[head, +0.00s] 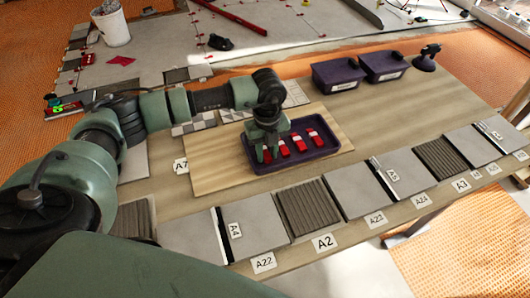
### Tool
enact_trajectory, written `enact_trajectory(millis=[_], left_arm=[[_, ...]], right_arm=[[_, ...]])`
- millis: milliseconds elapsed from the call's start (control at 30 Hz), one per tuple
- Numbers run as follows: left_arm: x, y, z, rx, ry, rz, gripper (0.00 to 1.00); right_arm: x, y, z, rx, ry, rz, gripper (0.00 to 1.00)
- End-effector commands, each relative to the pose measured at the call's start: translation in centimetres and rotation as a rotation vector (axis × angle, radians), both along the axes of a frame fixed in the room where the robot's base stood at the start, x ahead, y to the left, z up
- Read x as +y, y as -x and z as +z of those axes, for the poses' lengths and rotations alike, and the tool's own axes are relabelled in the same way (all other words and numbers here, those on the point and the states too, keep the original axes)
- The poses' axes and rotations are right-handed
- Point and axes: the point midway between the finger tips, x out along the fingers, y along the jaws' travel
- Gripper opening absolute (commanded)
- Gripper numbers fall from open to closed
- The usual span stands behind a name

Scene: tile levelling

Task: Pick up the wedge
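Several red wedges with pale parts lie in a row in a shallow dark purple tray (326,149) in the head view. The tray rests on a wooden board near the middle of the table. My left gripper (267,155) points down into the left end of the tray, over the leftmost wedge (267,158). Its two fingers show a little apart, with the wedge's red between or just behind them. Whether they touch the wedge is too small to tell. A second wedge (283,149) lies just right of the gripper. My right gripper is not in view.
Grey tiles and ribbed pads with labels line the table's front edge, including the A2 pad (308,208). Two dark bins (347,72) and a dark suction-cup-like tool (427,60) stand at the back. The wooden board (215,165) is bare left of the tray.

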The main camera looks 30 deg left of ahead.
Motion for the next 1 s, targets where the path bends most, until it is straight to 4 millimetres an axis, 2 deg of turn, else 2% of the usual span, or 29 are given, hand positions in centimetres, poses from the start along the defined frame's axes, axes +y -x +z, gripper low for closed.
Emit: enact_trajectory(millis=[33,67,100,433,567,767,1000], left_arm=[[0.0,0.0,0.0,0.0,0.0,0.0,0.09],[0.0,0.0,0.0,0.0,0.0,0.0,0.01],[0.0,0.0,0.0,0.0,0.0,0.0,0.0],[0.0,0.0,0.2,-0.001,0.0,0.001,0.0],[0.0,-0.1,1.0,-0.004,0.001,0.001,0.0],[0.0,-0.2,4.0,-0.006,0.002,0.0,0.0],[0.0,-0.2,10.2,-0.008,0.002,0.0,0.0]], right_arm=[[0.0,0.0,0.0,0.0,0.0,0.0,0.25],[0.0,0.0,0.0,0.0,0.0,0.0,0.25],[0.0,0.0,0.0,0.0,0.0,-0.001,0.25],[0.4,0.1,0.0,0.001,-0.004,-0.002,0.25],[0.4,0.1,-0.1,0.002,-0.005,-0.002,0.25],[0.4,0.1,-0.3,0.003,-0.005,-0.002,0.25],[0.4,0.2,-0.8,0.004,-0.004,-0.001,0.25]])
